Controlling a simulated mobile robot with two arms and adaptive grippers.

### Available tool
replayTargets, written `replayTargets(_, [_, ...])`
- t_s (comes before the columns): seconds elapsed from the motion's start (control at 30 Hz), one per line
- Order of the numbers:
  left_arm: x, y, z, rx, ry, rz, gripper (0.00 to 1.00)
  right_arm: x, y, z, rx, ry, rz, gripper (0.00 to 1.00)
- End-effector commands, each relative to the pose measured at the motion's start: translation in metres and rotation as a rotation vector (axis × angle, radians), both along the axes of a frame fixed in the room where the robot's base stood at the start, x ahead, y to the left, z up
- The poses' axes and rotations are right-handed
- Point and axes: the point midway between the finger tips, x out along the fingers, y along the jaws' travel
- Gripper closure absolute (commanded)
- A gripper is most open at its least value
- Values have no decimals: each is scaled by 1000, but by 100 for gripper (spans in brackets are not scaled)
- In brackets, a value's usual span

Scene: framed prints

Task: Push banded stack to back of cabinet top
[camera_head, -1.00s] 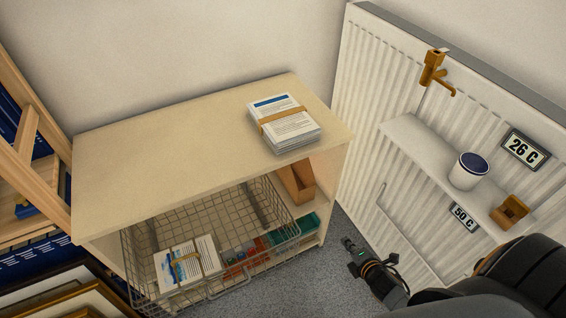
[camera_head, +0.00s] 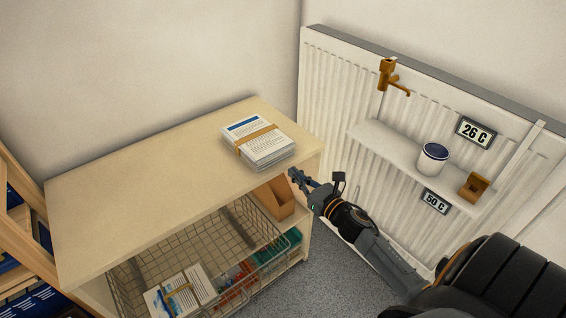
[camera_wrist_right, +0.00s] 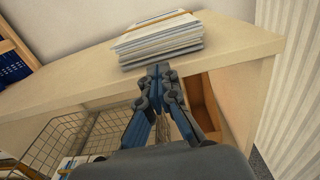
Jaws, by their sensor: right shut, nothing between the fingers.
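The banded stack (camera_head: 257,141) is a pile of printed sheets with a tan band around it. It lies on the right part of the pale wooden cabinet top (camera_head: 130,185), near the front edge. It also shows in the right wrist view (camera_wrist_right: 160,42), just beyond the fingertips. My right gripper (camera_head: 294,174) is shut and empty, in front of the cabinet's right front corner. In the right wrist view its fingertips (camera_wrist_right: 158,70) appear just below the stack; I cannot tell whether they touch it. My left gripper is not in view.
A wire basket (camera_head: 215,250) sticks out below the top, holding another banded bundle (camera_head: 180,294). A cardboard holder (camera_head: 280,200) stands inside the cabinet. A radiator (camera_head: 340,100) with a small shelf and a white cup (camera_head: 432,160) is at right. The cabinet top left of the stack is clear.

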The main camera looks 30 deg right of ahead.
Motion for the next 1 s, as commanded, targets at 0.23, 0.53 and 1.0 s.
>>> replayTargets(0.23, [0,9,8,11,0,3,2,44,3,2,1,-1,-1,100])
replayTargets(0.53, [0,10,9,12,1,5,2,60,5,-1,2,0,0,100])
replayTargets(1.0, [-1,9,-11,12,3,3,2,86,7,-5,1,-4,2,100])
